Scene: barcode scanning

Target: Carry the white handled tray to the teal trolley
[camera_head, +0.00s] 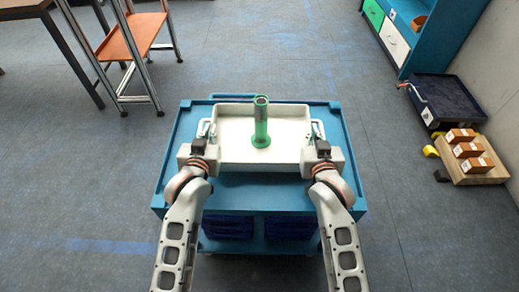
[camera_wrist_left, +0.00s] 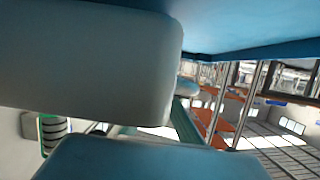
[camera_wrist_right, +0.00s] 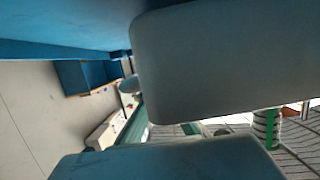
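The white handled tray (camera_head: 285,155) rests level on top of the teal trolley (camera_head: 240,195). Large pale blocks fill both wrist views, so I cannot tell whether either gripper is closed on a handle.
A dark blue bin (camera_head: 447,101) and a wooden board with several orange-brown boxes (camera_head: 478,174) lie on the floor at right. A teal shelf unit (camera_head: 425,45) stands behind them.

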